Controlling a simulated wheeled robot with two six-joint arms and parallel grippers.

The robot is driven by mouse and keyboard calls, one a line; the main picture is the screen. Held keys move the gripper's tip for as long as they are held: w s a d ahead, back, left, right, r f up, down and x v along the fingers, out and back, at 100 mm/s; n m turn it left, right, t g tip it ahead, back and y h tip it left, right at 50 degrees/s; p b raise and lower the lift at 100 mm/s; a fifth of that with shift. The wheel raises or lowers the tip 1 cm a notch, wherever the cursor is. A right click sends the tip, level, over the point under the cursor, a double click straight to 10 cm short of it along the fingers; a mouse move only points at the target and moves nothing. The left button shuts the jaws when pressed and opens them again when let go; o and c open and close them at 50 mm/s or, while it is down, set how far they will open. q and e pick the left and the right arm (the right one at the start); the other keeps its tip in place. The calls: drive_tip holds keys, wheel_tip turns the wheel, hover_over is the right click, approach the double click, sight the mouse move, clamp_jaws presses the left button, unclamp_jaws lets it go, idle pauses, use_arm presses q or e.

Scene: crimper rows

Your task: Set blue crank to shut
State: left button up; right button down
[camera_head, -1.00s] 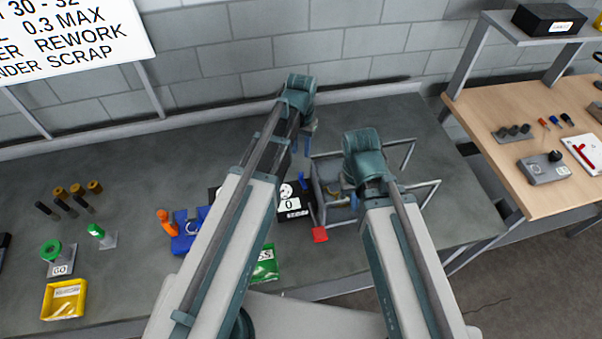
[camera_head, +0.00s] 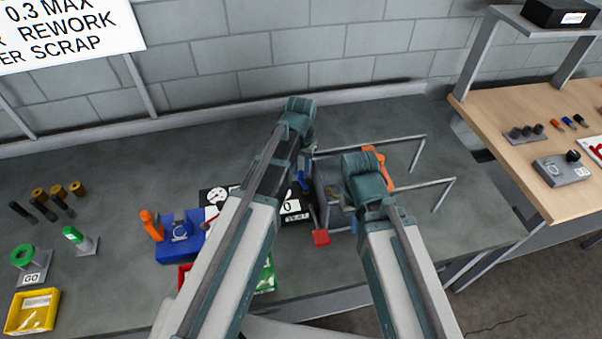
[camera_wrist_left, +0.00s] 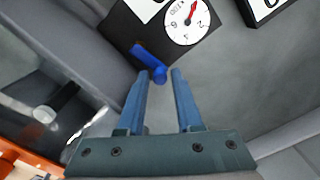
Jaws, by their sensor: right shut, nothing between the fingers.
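The blue crank (camera_wrist_left: 148,58) shows in the left wrist view as a short bar with a round knob at its near end, beside a black panel with a dial. In the head view the crank (camera_head: 304,181) is partly covered by my left arm. My left gripper (camera_wrist_left: 161,74) is open. Its two blue fingertips are apart, with the knob between or just beyond them; I cannot tell whether they touch it. In the head view the left gripper (camera_head: 309,151) points down behind the crank. My right gripper (camera_head: 353,222) is shut and empty, mostly hidden under its wrist.
The white dial (camera_wrist_left: 186,22) has a red pointer. A blue device (camera_head: 180,238), a yellow bin (camera_head: 32,312) and a green bin (camera_head: 266,277) are on the left.

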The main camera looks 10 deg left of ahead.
use_arm(q)
clamp_jaws()
drive_tip(key=shift+w+d+m, duration=0.15)
drive_tip(key=shift+d+m, duration=0.15)
drive_tip(key=shift+m, duration=0.7)
unclamp_jaws()
drive_tip(key=shift+r, duration=0.2)
